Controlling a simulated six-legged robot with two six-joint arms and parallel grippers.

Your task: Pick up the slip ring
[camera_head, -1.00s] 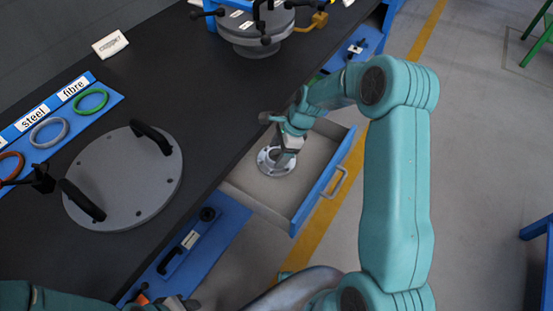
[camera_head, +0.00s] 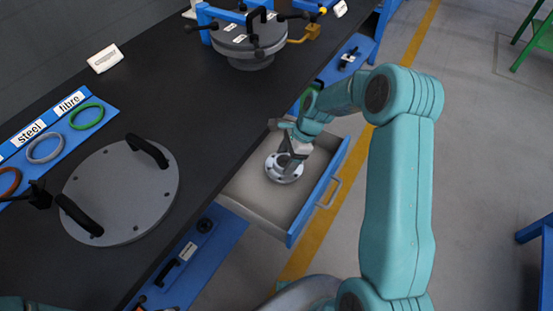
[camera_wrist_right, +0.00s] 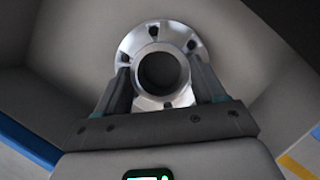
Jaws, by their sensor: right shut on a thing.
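The slip ring (camera_head: 284,169), a silver flanged ring with bolt holes around its flange, is inside the open drawer (camera_head: 243,207). In the right wrist view the ring (camera_wrist_right: 178,101) sits between the fingers, its round bore facing the camera. My right gripper (camera_head: 291,160) reaches down into the drawer and is shut on the ring's raised collar, one finger on each side. I cannot tell whether the ring touches the drawer floor. My left gripper is not visible.
On the black bench (camera_head: 215,110) are a grey disc with two black handles (camera_head: 122,194), coloured rings on a labelled blue strip (camera_head: 62,133), and a clamped grey vessel (camera_head: 247,43).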

